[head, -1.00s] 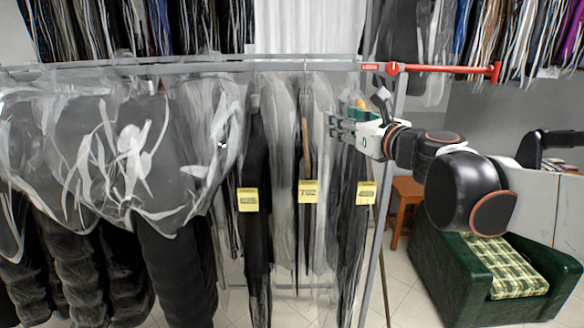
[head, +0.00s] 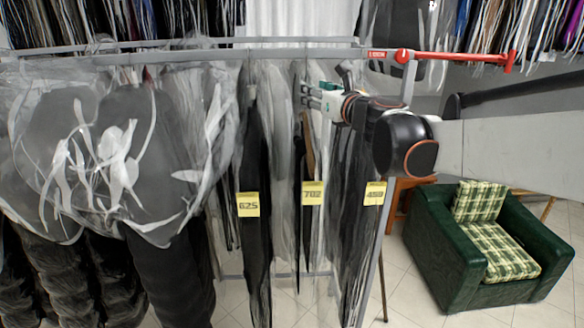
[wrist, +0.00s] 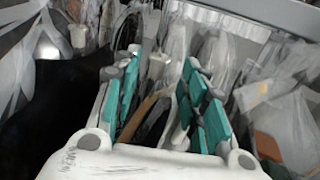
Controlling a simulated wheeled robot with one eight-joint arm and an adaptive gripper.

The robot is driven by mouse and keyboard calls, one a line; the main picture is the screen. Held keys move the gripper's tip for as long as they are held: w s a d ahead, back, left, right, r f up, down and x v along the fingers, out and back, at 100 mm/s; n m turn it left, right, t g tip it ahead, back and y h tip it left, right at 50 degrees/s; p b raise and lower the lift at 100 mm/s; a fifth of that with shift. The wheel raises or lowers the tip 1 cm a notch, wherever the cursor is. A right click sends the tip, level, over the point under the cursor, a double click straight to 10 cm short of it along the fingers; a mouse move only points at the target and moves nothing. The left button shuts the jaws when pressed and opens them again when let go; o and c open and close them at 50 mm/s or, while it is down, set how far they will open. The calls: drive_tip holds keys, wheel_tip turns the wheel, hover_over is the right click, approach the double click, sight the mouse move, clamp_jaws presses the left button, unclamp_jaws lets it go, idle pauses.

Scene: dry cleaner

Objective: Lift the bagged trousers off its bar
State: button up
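Several narrow bagged garments hang from a grey bar (head: 200,52), with yellow tags reading 625 (head: 248,204), 702 (head: 312,193) and probably 459 (head: 375,193). I cannot tell for sure which is the trousers. My gripper (head: 306,97) points left, below the bar, at the upper part of the 702 garment. In the wrist view my gripper (wrist: 160,78) is open, with teal pads on both sides. A brown strip (wrist: 140,118) and dark cloth lie between the pads, with a pale hanger neck (wrist: 156,65) beyond. Contact is unclear. The hanger hooks are mostly hidden in the head view.
Large bagged dark garments (head: 100,140) crowd the left of the bar. A red arm (head: 450,56) extends from its right end above a grey post (head: 407,90). A green armchair (head: 470,280) and a brown stool (head: 405,190) stand at right. Tiled floor shows between them.

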drive_tip(key=shift+p+x, duration=0.6)
drive_tip(key=shift+x, duration=2.1)
drive_tip(key=shift+f, duration=0.1)
drive_tip(key=shift+c, duration=0.5)
clamp_jaws()
